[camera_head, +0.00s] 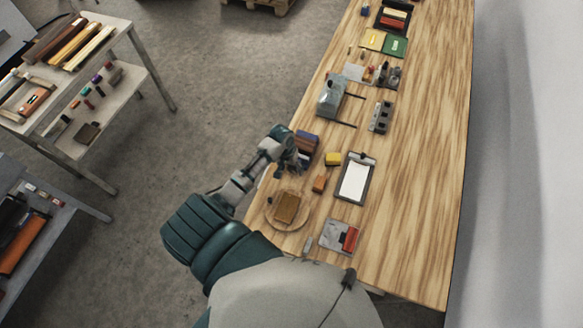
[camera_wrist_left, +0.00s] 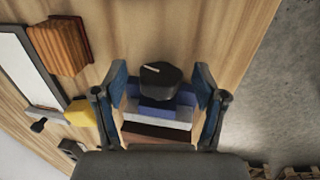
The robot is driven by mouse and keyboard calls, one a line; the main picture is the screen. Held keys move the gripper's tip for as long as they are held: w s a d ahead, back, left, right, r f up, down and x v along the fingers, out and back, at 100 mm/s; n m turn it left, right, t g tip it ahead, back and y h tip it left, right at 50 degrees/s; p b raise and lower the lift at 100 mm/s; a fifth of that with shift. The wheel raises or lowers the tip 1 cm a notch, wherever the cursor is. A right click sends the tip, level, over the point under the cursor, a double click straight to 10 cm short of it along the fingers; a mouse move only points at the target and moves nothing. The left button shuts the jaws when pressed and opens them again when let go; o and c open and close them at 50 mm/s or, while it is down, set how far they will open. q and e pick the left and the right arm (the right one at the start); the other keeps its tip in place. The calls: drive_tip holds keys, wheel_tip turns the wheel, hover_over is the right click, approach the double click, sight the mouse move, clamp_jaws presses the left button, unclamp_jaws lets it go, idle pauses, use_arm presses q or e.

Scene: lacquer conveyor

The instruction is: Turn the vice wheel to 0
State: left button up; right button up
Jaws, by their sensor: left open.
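The vice wheel (camera_wrist_left: 160,82) is a black knob with a thin pale mark on its top, in the middle of the left wrist view. It sits over the vice (camera_wrist_left: 165,115), which has blue and pale grey parts and a brown base. In the head view the vice (camera_head: 307,140) is a small purple-blue and brown block at the table's left edge. My left gripper (camera_head: 291,158) is at it. In the wrist view its two open fingers (camera_wrist_left: 160,92) stand either side of the wheel, with visible gaps. No scale or number is readable. My right gripper is not in view.
Nearby on the table are a yellow block (camera_head: 333,159), an orange-brown block (camera_head: 319,184), a clipboard (camera_head: 355,178) and a round board (camera_head: 291,224) with a brown block. A grey machine (camera_head: 331,97) stands farther back. The table's right side (camera_head: 425,180) is clear.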

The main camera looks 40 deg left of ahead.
use_arm(q)
drive_tip(key=shift+a, duration=0.1)
drive_tip(key=shift+c, duration=0.9)
drive_tip(key=c, duration=1)
drive_tip(key=shift+a+f+t+h, duration=0.15)
drive_tip(key=shift+t+h, duration=0.15)
drive_tip(key=shift+h, duration=0.7)
drive_tip(key=shift+a+f+t+h, duration=0.1)
drive_tip(key=shift+t+h, duration=0.2)
drive_tip(key=shift+h, duration=0.7)
drive_tip(key=o, duration=1.2)
drive_tip(key=shift+s+r, duration=0.1)
drive_tip(key=shift+a, duration=0.1)
drive_tip(key=shift+a+r, duration=0.1)
drive_tip(key=shift+r, duration=0.1)
drive_tip(key=v, duration=1.1)
drive_tip(key=shift+s+a+r, duration=0.1)
drive_tip(key=shift+a+r, duration=0.05)
